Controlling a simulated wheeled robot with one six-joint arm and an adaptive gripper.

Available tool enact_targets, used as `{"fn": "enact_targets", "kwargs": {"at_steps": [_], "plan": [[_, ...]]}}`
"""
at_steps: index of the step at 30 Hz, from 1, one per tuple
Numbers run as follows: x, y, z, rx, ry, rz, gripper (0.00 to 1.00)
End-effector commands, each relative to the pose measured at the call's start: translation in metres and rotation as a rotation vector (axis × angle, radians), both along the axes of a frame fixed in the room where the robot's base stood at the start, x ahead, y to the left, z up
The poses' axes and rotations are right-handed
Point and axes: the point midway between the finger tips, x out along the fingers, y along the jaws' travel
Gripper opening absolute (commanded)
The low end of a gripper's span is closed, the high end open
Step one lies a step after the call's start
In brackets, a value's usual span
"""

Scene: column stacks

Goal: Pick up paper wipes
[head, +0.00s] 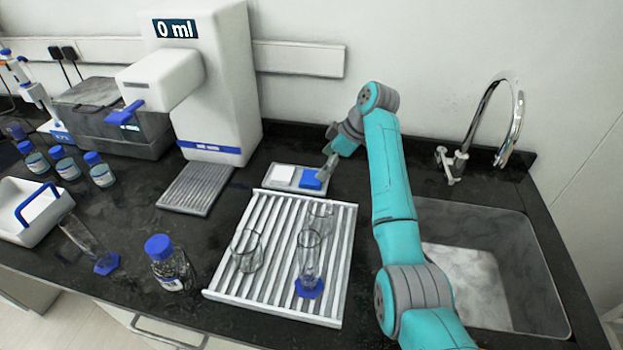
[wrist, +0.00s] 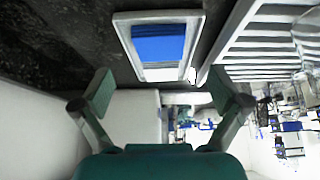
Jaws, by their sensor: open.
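A small tray (head: 296,188) lies on the dark counter behind the drying rack. A flat white square (head: 284,173), which looks like the paper wipes, is in its left part. A blue block (head: 311,181) is in its right part. In the wrist view the tray (wrist: 122,40) is ahead of the fingers, with the blue block (wrist: 158,43) filling most of it; I cannot tell the white wipes apart there. My gripper (head: 328,170) is open and empty, close to the tray's right end by the blue block; its two fingers (wrist: 160,92) are spread apart.
A ribbed rack (head: 232,278) with several glass vessels stands in front of the tray. A white dispenser (head: 217,90) and its grated drip tray (head: 196,188) are to the left. A sink (head: 490,270) with a tap (head: 518,120) is at right. Bottles stand at left.

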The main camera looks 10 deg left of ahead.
Motion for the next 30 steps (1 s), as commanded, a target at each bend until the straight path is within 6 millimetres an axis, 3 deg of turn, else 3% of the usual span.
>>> {"fn": "enact_targets", "kwargs": {"at_steps": [12, 21, 27, 30], "plan": [[0.001, 0.023, -0.042, 0.0, 0.0, 0.0, 0.98], [0.002, 0.025, -0.046, 0.0, -0.001, 0.0, 0.98], [0.002, 0.025, -0.046, 0.0, -0.001, 0.0, 0.55], [0.002, 0.025, -0.046, 0.0, 0.0, 0.0, 0.54]]}}
